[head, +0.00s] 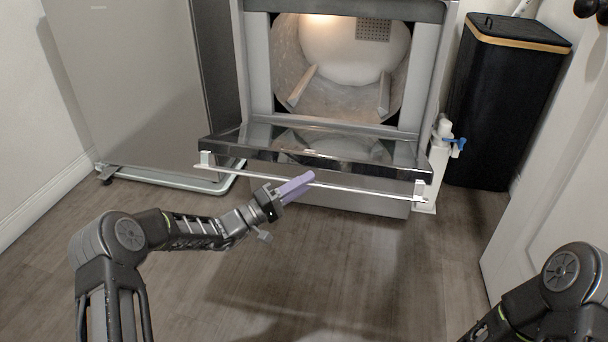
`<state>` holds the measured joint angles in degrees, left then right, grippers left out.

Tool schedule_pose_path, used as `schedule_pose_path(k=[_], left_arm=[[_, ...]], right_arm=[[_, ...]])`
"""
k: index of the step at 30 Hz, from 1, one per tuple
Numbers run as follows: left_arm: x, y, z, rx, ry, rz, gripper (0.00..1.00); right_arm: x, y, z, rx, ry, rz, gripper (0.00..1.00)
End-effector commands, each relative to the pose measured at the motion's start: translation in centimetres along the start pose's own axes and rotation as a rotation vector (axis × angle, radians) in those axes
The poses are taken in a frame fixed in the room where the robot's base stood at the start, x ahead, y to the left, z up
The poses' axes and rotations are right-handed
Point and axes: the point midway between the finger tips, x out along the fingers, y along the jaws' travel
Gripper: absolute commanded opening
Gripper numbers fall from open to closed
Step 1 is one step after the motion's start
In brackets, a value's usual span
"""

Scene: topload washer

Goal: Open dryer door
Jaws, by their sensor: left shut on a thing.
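The dryer (424,75) stands at the top centre of the head view, its lit round drum (335,110) in plain sight. Its door (250,142) is hinged at the bottom and is folded down, jutting toward me. A long thin bar handle (360,188) runs along the door's outer edge on two brackets. My left gripper (300,184), with purple fingers, is shut on the handle left of its middle. The fingers hide a short stretch of the bar. My right arm shows at the lower right, but its gripper is out of view.
A grey appliance (130,80) stands left of the dryer. A black hamper (505,110) with a wooden band and a white bottle (440,150) with a blue part are to the right. A white door (555,200) borders the right side. The wood floor in front is clear.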

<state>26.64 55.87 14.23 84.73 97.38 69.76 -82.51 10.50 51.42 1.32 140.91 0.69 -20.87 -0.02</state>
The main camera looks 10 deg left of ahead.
Motion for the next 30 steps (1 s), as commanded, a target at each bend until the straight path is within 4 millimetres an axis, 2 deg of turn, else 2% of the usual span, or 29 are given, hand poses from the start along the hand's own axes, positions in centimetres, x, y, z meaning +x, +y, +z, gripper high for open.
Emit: schedule_pose_path(k=[11,12,20,30], left_arm=[[0.01,-0.28,-0.22,-0.001,0.008,-0.004,0.00],[0.02,-0.26,-0.23,-0.001,0.008,-0.004,0.23],[0.01,-0.20,-0.12,0.000,0.004,-0.001,0.44],[-0.02,-0.14,-0.08,0.000,0.003,0.000,0.45]], right_arm=[[0.05,0.02,0.01,0.000,0.000,0.000,0.00],[0.05,0.03,0.01,0.000,0.000,0.000,0.00],[0.05,0.03,0.03,0.000,-0.001,0.000,0.00],[0.03,0.02,0.04,0.000,-0.001,0.000,0.00]])
